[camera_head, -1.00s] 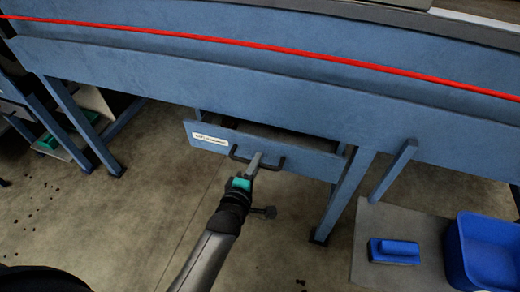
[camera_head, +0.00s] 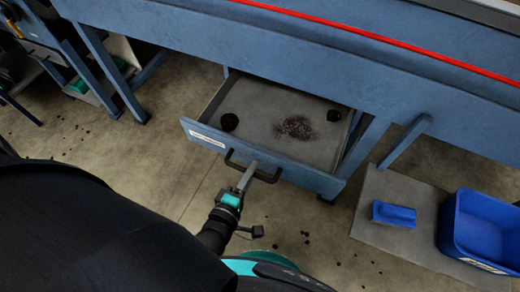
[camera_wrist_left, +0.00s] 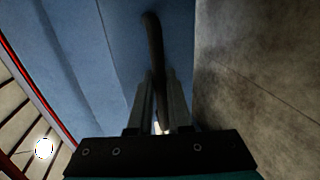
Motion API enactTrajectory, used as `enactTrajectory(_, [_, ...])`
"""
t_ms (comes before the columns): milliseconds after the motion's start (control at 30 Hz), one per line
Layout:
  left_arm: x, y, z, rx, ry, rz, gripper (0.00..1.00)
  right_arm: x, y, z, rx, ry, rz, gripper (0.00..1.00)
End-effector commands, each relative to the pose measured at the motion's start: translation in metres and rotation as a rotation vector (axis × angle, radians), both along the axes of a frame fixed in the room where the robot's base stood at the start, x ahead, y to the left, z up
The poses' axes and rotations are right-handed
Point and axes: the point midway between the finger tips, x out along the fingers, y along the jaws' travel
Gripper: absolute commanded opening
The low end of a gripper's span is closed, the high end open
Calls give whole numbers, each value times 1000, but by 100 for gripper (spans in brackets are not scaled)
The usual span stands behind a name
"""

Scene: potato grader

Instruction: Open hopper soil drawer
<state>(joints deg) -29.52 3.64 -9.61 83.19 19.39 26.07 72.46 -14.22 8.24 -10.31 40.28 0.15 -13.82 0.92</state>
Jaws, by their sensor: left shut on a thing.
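The hopper soil drawer (camera_head: 310,176) is pulled out from under the blue machine in the head view. It has a blue front with a white label and a dark bar handle. Inside lie two dark clods and a patch of loose soil on its grey floor. My left gripper (camera_head: 247,172) is shut on the drawer handle (camera_head: 267,177), near the middle of the front. In the left wrist view the dark handle (camera_wrist_left: 154,45) runs between the fingers of my left gripper (camera_wrist_left: 160,95). My right gripper is not in view.
A blue tub (camera_head: 480,235) and a blue brush-like block (camera_head: 394,214) sit on a grey mat (camera_head: 425,192) at the right. Blue machine legs (camera_head: 364,145) stand beside the drawer. Dark crumbs are scattered on the concrete floor, which is otherwise mostly clear ahead of the drawer.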

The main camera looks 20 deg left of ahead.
Motion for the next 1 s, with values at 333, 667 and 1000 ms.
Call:
enactTrajectory(333, [-69,3,0,2,3,0,0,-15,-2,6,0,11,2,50])
enactTrajectory(667, [-89,3,0,1,0,0,0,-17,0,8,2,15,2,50])
enactTrajectory(1000, [-90,3,0,1,-1,0,0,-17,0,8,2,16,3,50])
